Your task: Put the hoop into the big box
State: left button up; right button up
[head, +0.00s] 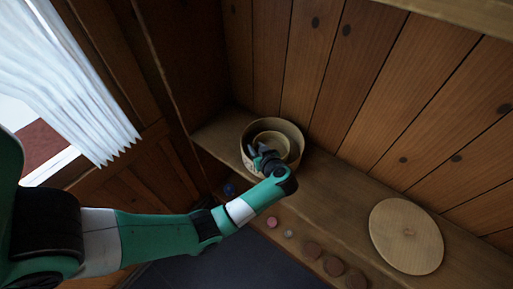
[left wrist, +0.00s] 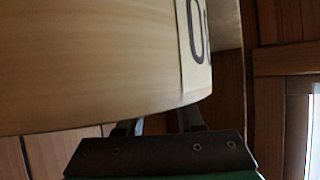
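The big box (head: 295,134) is a round, pale wooden tub on the shelf in the head view. A smaller pale ring, seemingly the hoop (head: 272,135), shows inside its rim; whether it rests on the bottom I cannot tell. My left gripper (head: 257,150) is at the box's near left rim, with its fingers apart. In the left wrist view, a large curved pale wooden wall (left wrist: 90,60) with a printed label fills the upper left. It hides the fingertips of my left gripper (left wrist: 162,125). My right gripper is in neither view.
A round pale wooden disc (head: 406,236) lies at the right of the shelf (head: 345,190). Several small round pieces, including a pink one (head: 271,222) and a brown one (head: 333,266), line the front. A plank wall (head: 380,90) stands behind. Bare shelf lies between box and disc.

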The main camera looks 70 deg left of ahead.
pick_arm(q)
jog(key=shift+r, duration=0.45)
jog(key=p+v, duration=0.4)
jog(key=v, duration=0.8)
